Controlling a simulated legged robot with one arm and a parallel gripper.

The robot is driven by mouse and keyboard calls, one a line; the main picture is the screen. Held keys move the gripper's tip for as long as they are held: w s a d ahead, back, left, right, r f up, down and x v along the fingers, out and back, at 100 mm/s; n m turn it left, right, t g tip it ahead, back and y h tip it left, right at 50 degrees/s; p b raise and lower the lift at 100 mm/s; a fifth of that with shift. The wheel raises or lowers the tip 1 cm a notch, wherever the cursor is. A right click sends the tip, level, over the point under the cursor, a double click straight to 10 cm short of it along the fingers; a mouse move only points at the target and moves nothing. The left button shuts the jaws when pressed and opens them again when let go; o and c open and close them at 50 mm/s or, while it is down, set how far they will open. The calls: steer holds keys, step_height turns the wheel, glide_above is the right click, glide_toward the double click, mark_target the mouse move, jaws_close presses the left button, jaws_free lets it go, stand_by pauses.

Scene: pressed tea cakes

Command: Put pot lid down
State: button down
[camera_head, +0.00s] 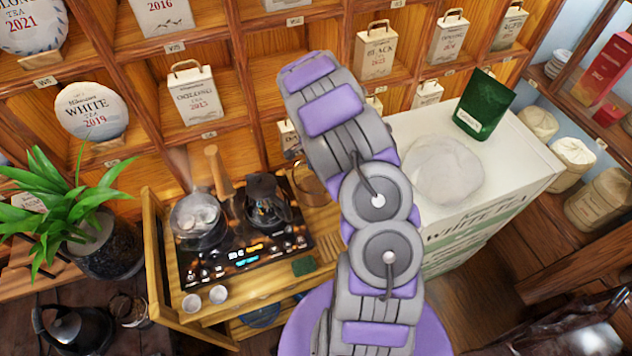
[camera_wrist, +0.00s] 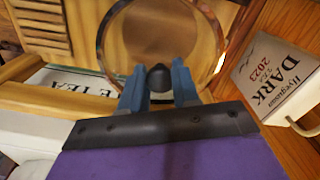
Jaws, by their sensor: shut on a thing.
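My gripper (camera_wrist: 158,84) is shut on the dark knob of the round glass pot lid (camera_wrist: 150,32) in the wrist view. The clear lid with its shiny rim extends beyond my fingers. In the head view a glass lid edge (camera_head: 313,186) shows just left of my arm, to the right of the stove; my arm hides the gripper there. A steaming glass pot (camera_head: 198,236) with a wooden handle stands uncovered on the left of the black stove (camera_head: 238,258), with pale round things inside.
A dark glass teapot (camera_head: 268,210) stands on the stove's right side. Two white cups (camera_head: 205,297) and a green block (camera_head: 303,267) sit along the front. Shelves with tea packages rise behind.

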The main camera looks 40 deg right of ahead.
mark_target(314, 173)
steer(key=f, duration=0.4)
steer(key=shift+a+f, duration=0.3)
steer(key=shift+a, duration=0.1)
steer(key=f, duration=0.2)
steer(key=d+f, duration=0.1)
steer(key=f, duration=0.1)
steer(key=shift+f+b, duration=0.15)
steer(key=shift+b, duration=0.15)
steer(key=shift+a, duration=0.3)
steer(key=c, duration=1.1)
jaws_free()
steer(key=shift+o, duration=1.4)
steer(key=shift+d, duration=0.2)
